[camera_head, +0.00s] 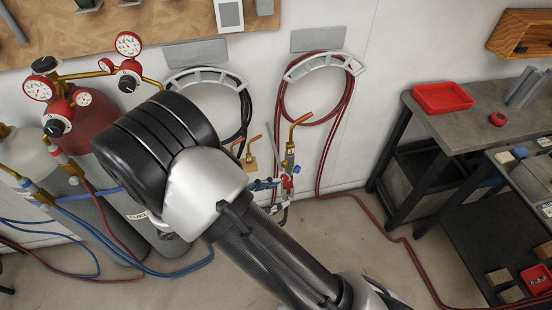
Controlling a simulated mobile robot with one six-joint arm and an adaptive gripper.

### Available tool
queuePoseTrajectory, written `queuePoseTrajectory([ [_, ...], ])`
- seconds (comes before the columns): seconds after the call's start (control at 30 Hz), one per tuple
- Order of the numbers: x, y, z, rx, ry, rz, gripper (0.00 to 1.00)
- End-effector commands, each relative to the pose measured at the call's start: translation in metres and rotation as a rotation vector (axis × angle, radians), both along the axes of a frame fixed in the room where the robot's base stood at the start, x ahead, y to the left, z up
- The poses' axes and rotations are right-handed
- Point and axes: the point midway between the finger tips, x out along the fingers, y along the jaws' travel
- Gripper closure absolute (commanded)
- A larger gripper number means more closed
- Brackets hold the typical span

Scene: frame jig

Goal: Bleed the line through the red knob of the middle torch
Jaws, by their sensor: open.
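Several torches hang by the white wall, partly hidden behind my arm. The rightmost visible torch (291,150) has a bent copper tip pointing up and to the right. A red knob (287,182) and a small blue knob (296,169) show on its lower part. Left of it, more copper tips (254,141) rise just above my arm; their bodies are mostly covered. Which torch is the middle one, and which red knob belongs to it, I cannot tell. My gripper is not visible; only my dark and white arm links cross the picture.
Gas cylinders with red gauges (128,44) stand at the left. A black hose and a red hose (347,100) hang coiled on wall brackets. The red hose runs along the floor. A grey workbench (480,118) with a red tray (442,97) stands at the right.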

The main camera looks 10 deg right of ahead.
Motion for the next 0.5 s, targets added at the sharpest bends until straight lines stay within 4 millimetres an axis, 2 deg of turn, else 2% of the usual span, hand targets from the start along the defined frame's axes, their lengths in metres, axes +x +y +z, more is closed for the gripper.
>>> queuePoseTrajectory([
  [0.03, 0.002, 0.011, -0.020, -0.071, 0.031, 0.082, 0.59],
  [0.1, 0.006, 0.024, -0.043, -0.156, 0.056, 0.189, 0.59],
  [0.3, 0.006, 0.055, -0.104, -0.347, 0.106, 0.453, 0.59],
  [0.4, 0.004, 0.063, -0.122, -0.401, 0.117, 0.536, 0.59],
  [0.5, 0.002, 0.068, -0.132, -0.428, 0.121, 0.578, 0.59],
])
